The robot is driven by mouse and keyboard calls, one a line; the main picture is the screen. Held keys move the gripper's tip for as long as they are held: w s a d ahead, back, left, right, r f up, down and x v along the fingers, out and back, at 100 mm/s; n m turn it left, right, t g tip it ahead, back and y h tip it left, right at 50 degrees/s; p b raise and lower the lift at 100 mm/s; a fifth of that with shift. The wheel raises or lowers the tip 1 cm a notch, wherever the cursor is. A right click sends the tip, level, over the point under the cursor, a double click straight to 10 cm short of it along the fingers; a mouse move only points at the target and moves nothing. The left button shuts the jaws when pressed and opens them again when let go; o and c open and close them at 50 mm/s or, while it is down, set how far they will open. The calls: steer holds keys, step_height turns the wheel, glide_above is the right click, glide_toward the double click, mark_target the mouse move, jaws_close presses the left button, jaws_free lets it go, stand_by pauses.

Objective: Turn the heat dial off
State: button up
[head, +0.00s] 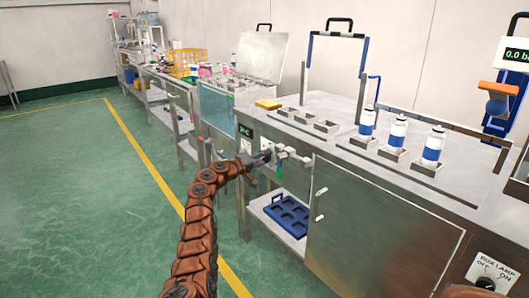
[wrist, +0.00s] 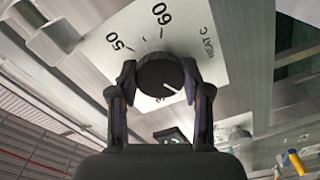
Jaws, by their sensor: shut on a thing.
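The heat dial (wrist: 158,76) is a round black knob on a pale plate (wrist: 205,40) marked 50, 60 and HEAT C in the wrist view. Its white pointer line is toward the lower right of the knob, away from the 50 and 60 marks. My gripper (wrist: 160,92) is shut on the dial, one dark finger on each side. In the head view my gripper (head: 266,157) is at the front face of the metal bench; the dial cannot be made out there. Any off mark is hidden or out of view.
A small green display (head: 245,132) is on the bench front, left of my gripper. White-and-blue bottles (head: 397,134) stand on top at the right. A blue tray (head: 288,214) lies on the shelf below. A box lamp switch (head: 487,281) is at the lower right.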

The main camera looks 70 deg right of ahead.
steer(key=shift+n+p, duration=0.35)
steer(key=shift+n, duration=0.25)
steer(key=o, duration=1.2)
steer(key=shift+v, duration=6)
